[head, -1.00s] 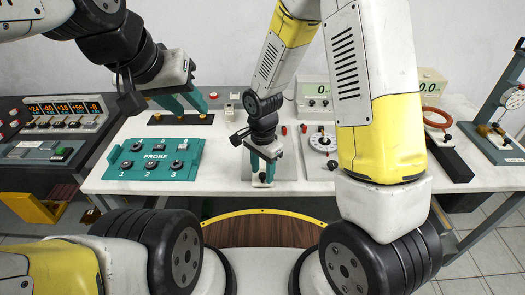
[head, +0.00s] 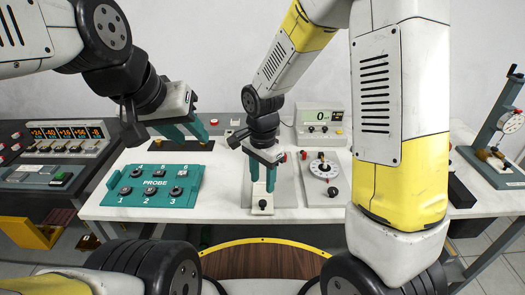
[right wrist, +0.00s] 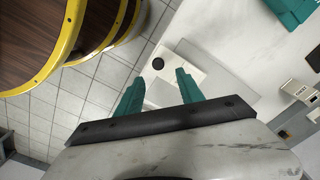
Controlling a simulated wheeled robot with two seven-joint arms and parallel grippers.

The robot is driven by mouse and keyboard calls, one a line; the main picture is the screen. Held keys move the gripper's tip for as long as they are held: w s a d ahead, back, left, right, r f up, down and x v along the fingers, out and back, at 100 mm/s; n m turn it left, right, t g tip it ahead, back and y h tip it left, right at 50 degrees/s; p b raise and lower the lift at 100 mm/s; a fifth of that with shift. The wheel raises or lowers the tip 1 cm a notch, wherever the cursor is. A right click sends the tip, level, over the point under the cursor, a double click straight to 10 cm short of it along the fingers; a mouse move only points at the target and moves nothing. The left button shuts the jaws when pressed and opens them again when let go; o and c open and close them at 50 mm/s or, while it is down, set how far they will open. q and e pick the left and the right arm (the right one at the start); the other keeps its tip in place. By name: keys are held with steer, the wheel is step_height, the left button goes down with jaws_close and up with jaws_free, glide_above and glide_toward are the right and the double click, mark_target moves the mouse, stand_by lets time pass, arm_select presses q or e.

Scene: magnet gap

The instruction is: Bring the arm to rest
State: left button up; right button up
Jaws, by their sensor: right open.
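My right gripper (head: 263,188) is open, its teal fingers pointing down over the table's front middle. Just below and in front of its fingertips is a small white block with a black knob (head: 262,204). In the right wrist view, the open fingers (right wrist: 159,80) show nothing between them, and the knob (right wrist: 158,64) lies beyond the gap. I cannot tell the exact height between tips and block. My left gripper (head: 187,130) hangs over the back left of the table, behind the teal probe panel. Its teal fingers stand apart with nothing seen between them.
The teal probe panel (head: 155,186) lies left on the white table (head: 220,205). A dial plate (head: 322,168) and a digital meter (head: 320,118) stand right of my right gripper. A gauge stand (head: 500,135) is far right. A console (head: 60,150) is at left.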

steer(key=s+d+r+n+t, duration=0.2)
steer(key=s+d+r+n, duration=0.1)
steer(key=r, duration=0.4)
steer(key=s+d+r+n+t+y, duration=0.1)
steer(key=s+d+r+n+t, duration=0.1)
steer(key=d+r, duration=0.4)
steer(key=s+d+r+n+t+y, duration=0.1)
steer(key=s+d+r+n, duration=0.3)
steer(key=r, duration=0.5)
steer(key=shift+s+d+n+t, duration=0.3)
steer(key=shift+s+d+t, duration=0.3)
steer(key=shift+s, duration=0.55)
